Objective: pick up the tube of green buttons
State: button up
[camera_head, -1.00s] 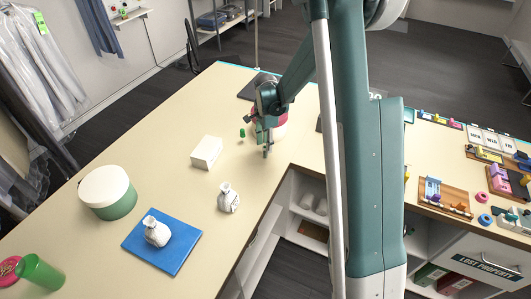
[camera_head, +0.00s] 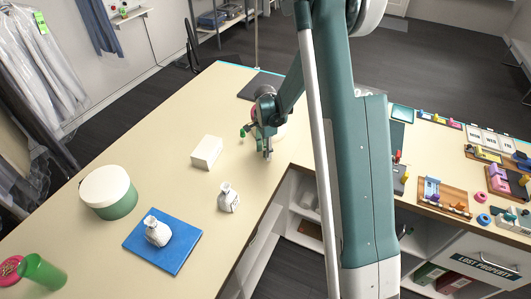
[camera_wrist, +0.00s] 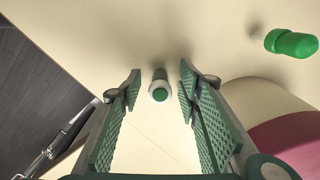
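My gripper (camera_wrist: 158,95) is open, its two green ribbed fingers spread apart. In the wrist view a small upright tube (camera_wrist: 159,92) with a pale rim and a green centre stands between and a little beyond the fingers, with gaps on both sides. I cannot make out buttons in it. Another small piece (camera_wrist: 290,42) with a green end and a clear, pale end is at the upper right, outside the fingers. In the head view my gripper (camera_head: 267,155) points down near the counter's inner corner, and a small green piece (camera_head: 243,132) is just left of it.
A pink and cream round container (camera_wrist: 285,125) is close beside the right finger. A white box (camera_head: 207,152), white bottle (camera_head: 228,198), blue mat (camera_head: 185,255) with another bottle, and green-and-white jar (camera_head: 112,192) stand left and nearer. The counter edge drops to dark floor.

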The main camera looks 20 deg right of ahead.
jog(key=c, duration=1)
jog(key=shift+o, duration=0.2)
jog(key=shift+r, duration=0.15)
jog(key=shift+r+b, duration=0.5)
jog(key=shift+r, duration=4.35)
